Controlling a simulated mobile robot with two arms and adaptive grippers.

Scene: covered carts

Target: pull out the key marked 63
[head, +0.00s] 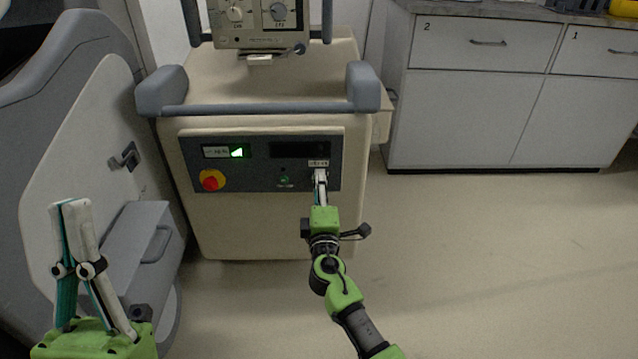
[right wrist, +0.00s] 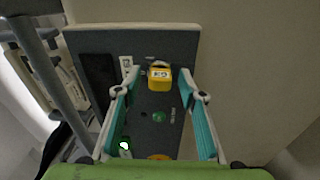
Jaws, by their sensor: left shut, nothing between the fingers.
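In the right wrist view a yellow key tag (right wrist: 160,78) with a small white label sits at the control panel (right wrist: 205,45); its number is too small to read surely. My right gripper (right wrist: 159,73) is open, its fingers apart on either side of the tag, with gaps showing. In the head view my right gripper (head: 320,176) points at the right part of the dark panel (head: 262,180) on the beige cart and hides the key. My left gripper (head: 70,205) is shut and empty at the lower left, fingers pointing up.
The panel carries a red knob on a yellow base (head: 210,180), a green button (head: 284,181) and a lit green display (head: 237,152). A grey handle bar (head: 270,108) crosses above it. White cabinets (head: 470,115) stand behind right. Floor is clear at right.

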